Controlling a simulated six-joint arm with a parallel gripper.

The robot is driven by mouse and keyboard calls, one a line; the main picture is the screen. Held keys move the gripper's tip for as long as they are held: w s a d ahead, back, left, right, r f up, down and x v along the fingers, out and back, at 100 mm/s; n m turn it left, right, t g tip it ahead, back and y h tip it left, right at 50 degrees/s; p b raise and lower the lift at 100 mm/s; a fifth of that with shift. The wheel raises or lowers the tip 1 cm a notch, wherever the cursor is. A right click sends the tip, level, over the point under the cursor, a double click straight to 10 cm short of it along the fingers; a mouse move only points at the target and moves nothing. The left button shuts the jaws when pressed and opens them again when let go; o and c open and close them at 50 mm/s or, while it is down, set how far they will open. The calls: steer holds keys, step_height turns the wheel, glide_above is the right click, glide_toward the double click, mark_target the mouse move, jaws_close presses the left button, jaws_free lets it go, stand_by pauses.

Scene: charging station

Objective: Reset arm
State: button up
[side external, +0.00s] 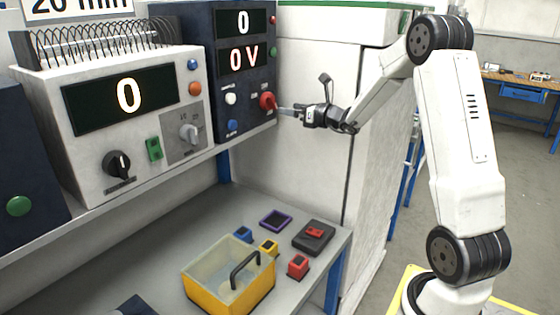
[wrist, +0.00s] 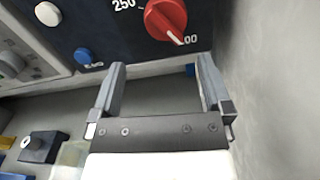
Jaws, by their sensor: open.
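My gripper (side external: 290,110) is raised in front of the dark blue panel (side external: 238,160), close to its red rotary knob (side external: 267,101). In the wrist view my gripper (wrist: 162,72) is open, with its two grey fingers apart and nothing between them. The red knob (wrist: 166,18) shows just beyond the fingertips, with its white pointer line near the label ending in "00". I cannot tell from the side view whether a fingertip touches the knob; in the wrist view they look apart.
A grey unit (side external: 128,140) stands left of the panel, its display reading 0. Below, the bench (side external: 215,215) holds a yellow bin (side external: 228,285), several small coloured blocks, and a dark block with a red top (side external: 314,236). A white cabinet (side external: 300,165) stands behind my gripper.

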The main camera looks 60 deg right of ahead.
steer(key=s+a+f+n+g+y, duration=0.3)
steer(key=a+f+n+g, duration=0.3)
steer(key=a, duration=0.4)
steer(key=s+a+f+n+g+y, duration=0.2)
steer(key=a+f+n+g+y, duration=0.15)
steer(key=a+n, duration=0.5)
steer(key=s+a+f+n+g+h, duration=0.2)
steer(key=s+a+f+n+h, duration=0.1)
steer(key=s+n, duration=0.5)
steer(key=s+a+f+n+g+h, duration=0.3)
steer(key=s+a+n, duration=0.3)
steer(key=n, duration=0.8)
steer(key=shift+s+a+f+g+h, duration=0.15)
steer(key=shift+s+f+g+h, duration=0.25)
steer(key=shift+s+f, duration=0.4)
